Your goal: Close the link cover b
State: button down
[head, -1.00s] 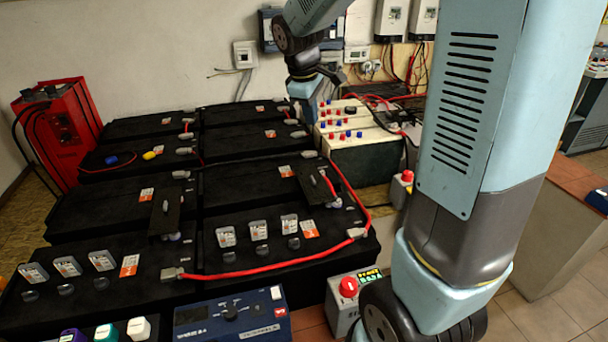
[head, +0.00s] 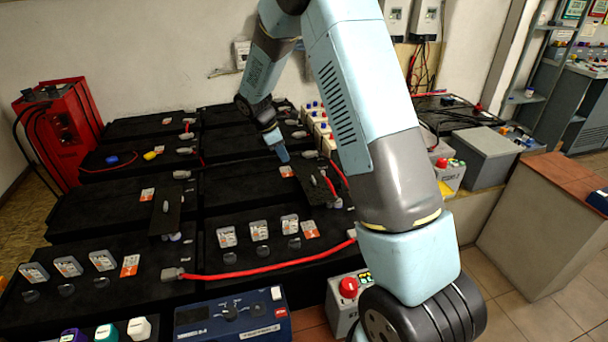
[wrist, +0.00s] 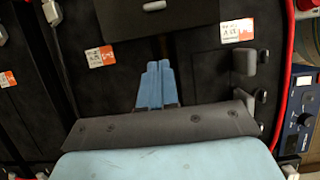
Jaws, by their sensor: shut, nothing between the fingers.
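Two dark link covers with grey handles show in the head view. The left one (head: 166,213) spans the gap between two rows of black batteries; the right one (head: 311,188) lies below and right of my gripper (head: 283,155). I cannot read which is b. In the wrist view a dark cover plate (wrist: 190,22) with a pale handle is at the top edge, partly cut off. My gripper (wrist: 157,72) shows there with its blue fingers together and empty, pointing at the plate and apart from it in the picture. How far each cover is open is hard to tell.
Black batteries fill the bench, with clear plastic caps (head: 260,230) along the front. A red cable (head: 270,268) crosses the front batteries. A blue meter box (head: 230,316) stands in front. A red charger (head: 58,130) is at left, and a grey box (head: 482,155) at right.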

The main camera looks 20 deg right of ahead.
aim_at(322, 181)
jog(key=x, duration=1)
jog(key=shift+f, duration=0.4)
jog(key=shift+d+r, duration=0.2)
jog(key=shift+d, duration=1.8)
jog(key=shift+d, duration=2.35)
